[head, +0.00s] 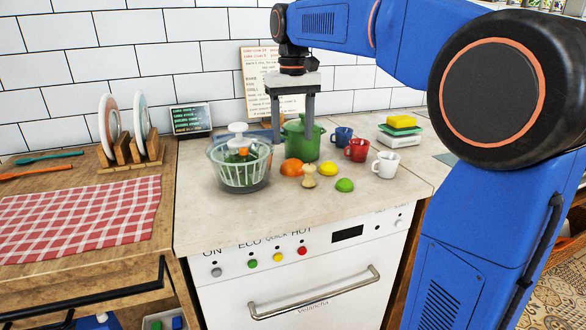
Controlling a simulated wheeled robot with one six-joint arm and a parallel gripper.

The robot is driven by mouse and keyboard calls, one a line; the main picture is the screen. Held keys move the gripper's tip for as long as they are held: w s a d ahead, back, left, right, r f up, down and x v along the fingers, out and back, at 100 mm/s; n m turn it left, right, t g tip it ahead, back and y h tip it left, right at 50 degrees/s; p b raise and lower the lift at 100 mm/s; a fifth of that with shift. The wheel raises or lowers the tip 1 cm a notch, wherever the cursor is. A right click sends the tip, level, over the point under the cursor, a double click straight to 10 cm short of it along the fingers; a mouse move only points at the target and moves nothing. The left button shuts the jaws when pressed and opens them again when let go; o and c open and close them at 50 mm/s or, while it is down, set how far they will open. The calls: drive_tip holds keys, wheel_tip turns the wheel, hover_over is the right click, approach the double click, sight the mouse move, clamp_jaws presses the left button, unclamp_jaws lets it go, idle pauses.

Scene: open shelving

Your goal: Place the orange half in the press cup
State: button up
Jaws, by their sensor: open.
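A round orange fruit (291,167) lies on the pale counter; I cannot tell whether it is a half. A small beige wooden piece (309,176) stands just in front of it to the right. A clear bowl with a ribbed white basket (240,176) stands to the left, with green contents, an orange bit and a white knob above. I cannot clearly make out a press cup. My gripper (292,118) points down, open and apparently empty, above the back of the counter. Its fingers appear in front of or beside the green pot (302,146); their depth is unclear.
A lemon (328,169) and a lime (344,185) lie right of the orange. Blue (342,136), red (356,150) and white (385,165) mugs stand further right, near a scale with a yellow sponge (402,121). The counter's front strip is clear. A plate rack (130,160) stands left.

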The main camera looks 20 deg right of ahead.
sight(293, 163)
drive_tip(key=shift+s+a+f, duration=0.1)
drive_tip(key=shift+s+f, duration=0.05)
drive_tip(key=shift+f, duration=1.8)
drive_tip(key=shift+s+f, duration=0.15)
drive_tip(key=shift+f, duration=1.8)
drive_tip(key=c, duration=0.8)
